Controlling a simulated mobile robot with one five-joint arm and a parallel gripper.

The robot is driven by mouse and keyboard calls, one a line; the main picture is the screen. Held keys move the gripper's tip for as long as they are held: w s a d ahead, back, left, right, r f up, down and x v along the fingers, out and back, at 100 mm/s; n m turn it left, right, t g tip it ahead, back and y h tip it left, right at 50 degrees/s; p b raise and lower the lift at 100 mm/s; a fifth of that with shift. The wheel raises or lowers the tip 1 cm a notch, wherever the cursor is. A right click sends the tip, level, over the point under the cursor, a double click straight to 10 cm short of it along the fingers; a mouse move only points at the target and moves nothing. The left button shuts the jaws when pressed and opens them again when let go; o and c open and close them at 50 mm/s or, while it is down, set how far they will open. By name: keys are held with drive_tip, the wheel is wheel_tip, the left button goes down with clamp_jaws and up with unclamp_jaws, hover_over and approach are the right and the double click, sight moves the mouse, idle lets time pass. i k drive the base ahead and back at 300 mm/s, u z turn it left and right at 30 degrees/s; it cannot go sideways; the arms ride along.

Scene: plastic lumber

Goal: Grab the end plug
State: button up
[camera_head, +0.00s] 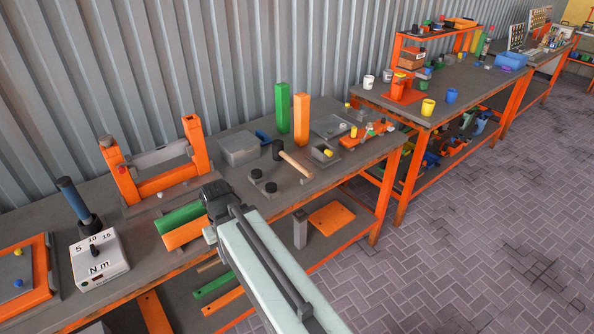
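I cannot tell for certain which thing is the end plug. Two small round black pieces, which may be end plugs, sit on a dark grey plate (262,191) on the near workbench; one is the left black piece (256,174), the other the right black piece (271,187). My pale arm reaches up from the bottom edge, and its dark end with my gripper (213,194) is left of that plate. The fingers are too small and overlapped to show whether they are open or shut. A green bar (181,216) and an orange bar (184,234) lie just left of my gripper.
An orange frame (160,185) and torque meter (99,262) are left. Open paved floor (470,220) lies right.

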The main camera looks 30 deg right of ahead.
sight(256, 173)
drive_tip(key=u, duration=2.95)
drive_tip(key=k, duration=2.4)
drive_tip(key=z, duration=0.55)
drive_tip(key=i, duration=1)
drive_tip(key=u, duration=0.05)
